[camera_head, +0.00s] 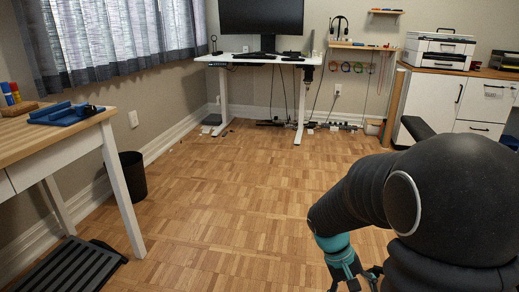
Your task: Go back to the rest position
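My arm fills the lower right of the head view, dark with a teal ring near its end. My gripper (357,280) points down at the bottom edge of the picture, over the wooden floor. Its fingers are partly cut off by the frame, so I cannot tell whether they are open or shut. No object shows in the visible part of it.
A wooden-topped table (50,147) with a blue tray (62,114) stands at the left, a black bin (131,176) behind its leg. A white standing desk (262,59) with a monitor is at the back. A printer (438,48) tops white cabinets. The middle floor is clear.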

